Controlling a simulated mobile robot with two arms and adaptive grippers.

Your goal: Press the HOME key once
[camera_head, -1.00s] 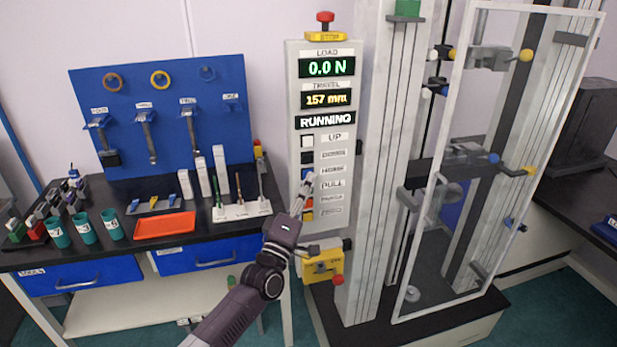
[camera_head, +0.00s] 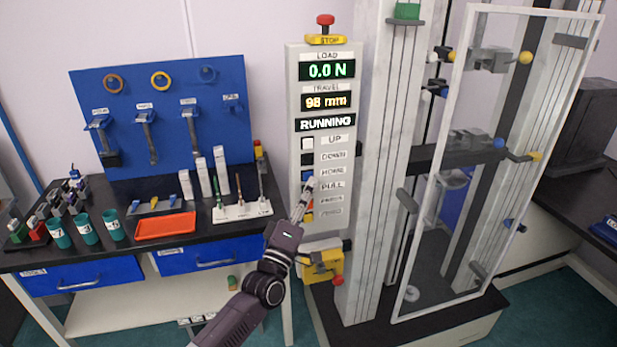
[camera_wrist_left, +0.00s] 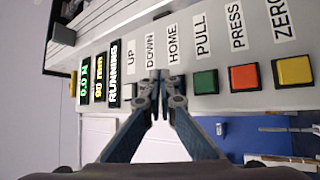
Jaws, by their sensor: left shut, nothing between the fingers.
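The control panel (camera_head: 294,130) stands upright beside the test frame, with a column of keys and printed labels. The blue HOME key (camera_head: 307,175) sits left of its HOME label (camera_head: 333,172). My left gripper (camera_head: 308,186) is shut and empty, its fingertips just below and in front of the HOME key. In the left wrist view, the fingertips (camera_wrist_left: 160,86) cover the place under the HOME label (camera_wrist_left: 172,44), so the key is hidden there and I cannot tell whether they touch it. The displays read 0.0 N, 98 mm and RUNNING (camera_head: 327,122). My right gripper is out of view.
The wrist view shows the green PULL key (camera_wrist_left: 205,82), orange-red PRESS key (camera_wrist_left: 243,77) and yellow ZERO key (camera_wrist_left: 293,71) close by. A red STOP button (camera_head: 325,20) tops the panel. A yellow box (camera_head: 322,266) lies below. A clear guard door (camera_head: 460,90) is at right.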

